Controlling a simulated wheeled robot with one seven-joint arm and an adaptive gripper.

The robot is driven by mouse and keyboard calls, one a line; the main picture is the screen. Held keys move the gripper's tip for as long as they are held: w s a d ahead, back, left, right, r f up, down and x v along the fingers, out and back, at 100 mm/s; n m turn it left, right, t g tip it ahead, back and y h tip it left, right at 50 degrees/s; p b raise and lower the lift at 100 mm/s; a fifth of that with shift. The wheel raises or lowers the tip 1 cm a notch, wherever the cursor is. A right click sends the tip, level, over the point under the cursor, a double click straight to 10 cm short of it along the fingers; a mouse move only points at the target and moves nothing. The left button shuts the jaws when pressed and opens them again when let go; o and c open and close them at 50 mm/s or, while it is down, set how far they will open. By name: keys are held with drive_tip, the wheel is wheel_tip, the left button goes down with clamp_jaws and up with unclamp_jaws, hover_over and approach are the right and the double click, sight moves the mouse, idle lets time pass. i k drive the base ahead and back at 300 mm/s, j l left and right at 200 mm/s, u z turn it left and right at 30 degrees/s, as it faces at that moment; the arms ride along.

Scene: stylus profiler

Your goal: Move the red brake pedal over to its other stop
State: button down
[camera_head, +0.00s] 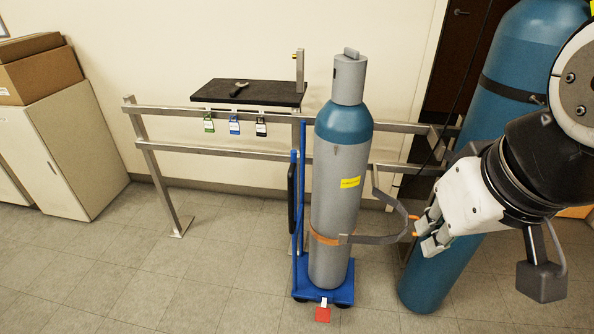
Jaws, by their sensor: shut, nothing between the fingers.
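The red brake pedal (323,314) is a small flat red plate at the front lower edge of a blue cylinder cart (343,292). A small white tag or link shows just above it. A grey gas cylinder (338,205) with a blue shoulder stands upright on the cart. My gripper (416,227) is right of the cylinder, well above and to the right of the pedal, and apart from it. It is shut with nothing held.
A large blue cylinder (440,265) leans behind my gripper. A metal rail (215,148) runs along the wall, with a black shelf (265,93) and several hanging padlocks (235,125). A cabinet (65,140) with boxes stands left. The floor left of the cart is clear.

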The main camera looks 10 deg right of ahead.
sight(322, 314)
drive_tip(key=k, duration=1.45)
drive_tip(key=i+l, duration=0.1)
drive_tip(key=i, duration=0.35)
drive_tip(key=i+l, duration=0.15)
drive_tip(key=i, duration=0.3)
